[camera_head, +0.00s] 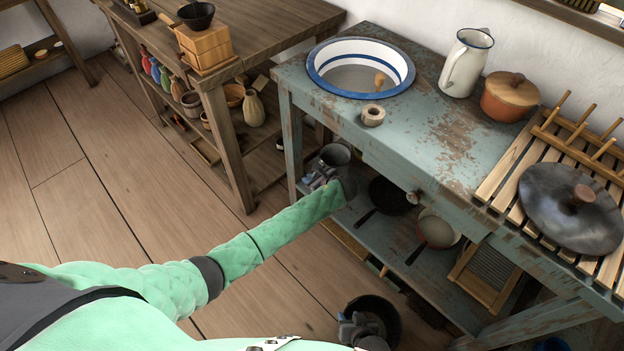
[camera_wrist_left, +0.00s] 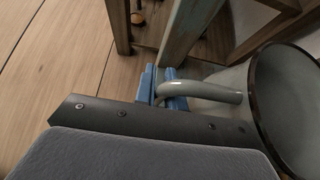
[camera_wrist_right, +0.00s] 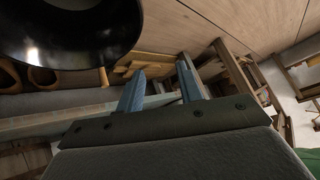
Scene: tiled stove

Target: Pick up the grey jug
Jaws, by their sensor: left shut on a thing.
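The grey jug (camera_head: 336,154) is at the left end of the blue-green table's lower shelf level in the head view, close to a table leg. I cannot tell whether it rests on the shelf. In the left wrist view its dark-rimmed mouth and grey handle (camera_wrist_left: 212,88) show at the right. My left gripper (camera_head: 320,178) is shut on the handle, its blue fingers (camera_wrist_left: 163,88) around the handle's end. My right gripper (camera_head: 358,326) is low by the floor, beside a dark round vessel. Its two blue fingers (camera_wrist_right: 162,85) are apart with nothing between them.
The worn blue-green table (camera_head: 440,130) holds a basin (camera_head: 335,52), a white pitcher (camera_head: 466,62), an orange pot (camera_head: 508,97) and a dark lid (camera_head: 570,208). Pans (camera_head: 390,195) stand on its lower shelf. The dark vessel (camera_head: 377,312) is near my right gripper. Floor is free at left.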

